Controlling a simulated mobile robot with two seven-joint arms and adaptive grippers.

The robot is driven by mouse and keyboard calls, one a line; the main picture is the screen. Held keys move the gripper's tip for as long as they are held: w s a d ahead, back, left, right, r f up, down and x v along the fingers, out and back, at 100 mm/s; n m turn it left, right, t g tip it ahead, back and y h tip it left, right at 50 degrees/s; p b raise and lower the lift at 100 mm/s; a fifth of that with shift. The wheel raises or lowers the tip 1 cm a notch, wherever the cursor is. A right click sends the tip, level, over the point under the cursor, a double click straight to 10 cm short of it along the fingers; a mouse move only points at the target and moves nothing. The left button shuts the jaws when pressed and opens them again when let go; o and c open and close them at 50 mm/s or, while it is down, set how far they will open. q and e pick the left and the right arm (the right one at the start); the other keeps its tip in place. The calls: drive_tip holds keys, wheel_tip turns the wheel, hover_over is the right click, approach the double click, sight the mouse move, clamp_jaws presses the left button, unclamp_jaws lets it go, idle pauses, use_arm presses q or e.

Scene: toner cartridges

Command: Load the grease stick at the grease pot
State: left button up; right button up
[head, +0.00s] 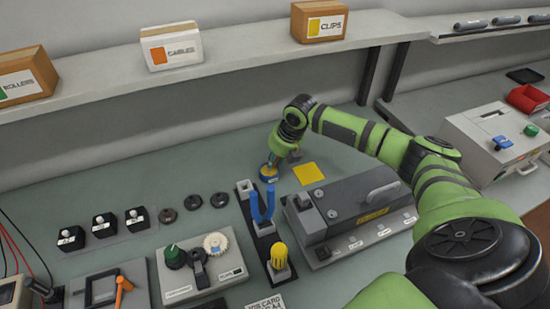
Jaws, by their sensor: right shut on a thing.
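The grease pot (269,174) is a small blue pot with a pale label, standing on the bench near the back middle. My right gripper (279,157) is right at the pot, pointing down over its top. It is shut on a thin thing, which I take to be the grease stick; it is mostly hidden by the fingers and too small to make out. I cannot tell whether its tip is inside the pot. My left gripper is not in view.
A black tool rack (262,236) with blue pliers (262,205) and a yellow-handled tool (279,254) stands in front of the pot. A grey machine (345,210) and a yellow pad (308,173) are to its right.

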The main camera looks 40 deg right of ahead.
drive_tip(key=shift+r+p, duration=3.4)
drive_tip(key=shift+r, duration=0.1)
drive_tip(key=shift+f, duration=0.1)
